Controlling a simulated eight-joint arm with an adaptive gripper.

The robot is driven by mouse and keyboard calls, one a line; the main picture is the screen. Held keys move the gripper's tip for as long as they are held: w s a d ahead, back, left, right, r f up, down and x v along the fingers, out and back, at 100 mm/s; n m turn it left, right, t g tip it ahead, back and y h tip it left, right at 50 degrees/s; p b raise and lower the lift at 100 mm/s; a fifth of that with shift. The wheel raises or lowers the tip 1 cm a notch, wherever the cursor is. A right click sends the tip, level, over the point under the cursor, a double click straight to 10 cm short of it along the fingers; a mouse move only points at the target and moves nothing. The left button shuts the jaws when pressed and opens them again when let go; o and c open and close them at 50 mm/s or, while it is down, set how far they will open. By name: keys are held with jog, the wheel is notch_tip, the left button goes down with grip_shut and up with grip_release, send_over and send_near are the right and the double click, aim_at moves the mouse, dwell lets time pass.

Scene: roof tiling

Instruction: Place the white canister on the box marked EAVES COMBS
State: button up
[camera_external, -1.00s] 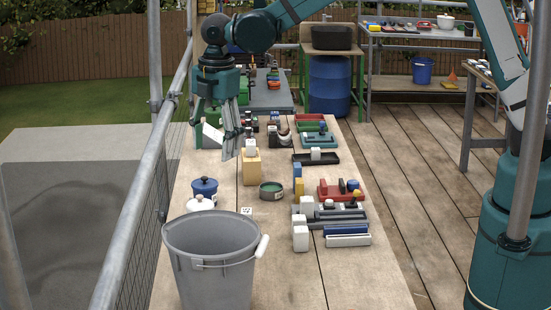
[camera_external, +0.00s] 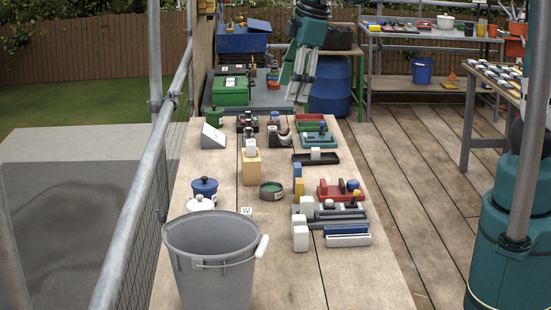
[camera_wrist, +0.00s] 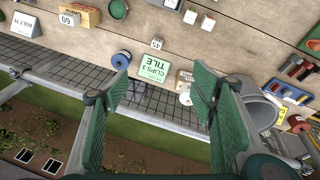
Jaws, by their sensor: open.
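The white canister (camera_external: 200,203) has a rounded lid and stands at the bench's left side, partly hidden by the grey bucket. It also shows in the wrist view (camera_wrist: 185,98), close beside a small tan box (camera_wrist: 185,77) whose white label is too small to read. I cannot read EAVES COMBS on any box. My gripper (camera_external: 298,92) hangs empty and tilted near the bench's far end, well away from the canister. In the wrist view, the fingers of my gripper (camera_wrist: 160,88) are spread wide with nothing between them.
A grey bucket (camera_external: 212,255) stands at the bench's near left. A blue canister (camera_external: 204,187) is just behind the white one. A tan block (camera_external: 251,167) and green tin (camera_external: 271,190) stand mid-bench. A green-labelled CLIPS box (camera_wrist: 153,70) shows in the wrist view. Metal rails run along the left.

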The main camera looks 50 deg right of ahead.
jog(key=s+d+m+t+h, duration=0.1)
jog(key=s+d+m+t, duration=0.3)
jog(key=s+d+m, duration=0.8)
jog(key=s+d, duration=0.9)
jog(key=d, duration=0.2)
jog(key=shift+s+f, duration=0.25)
jog(key=shift+s, duration=0.15)
notch_tip(320, 180, down, 10)
jog(key=b, duration=1)
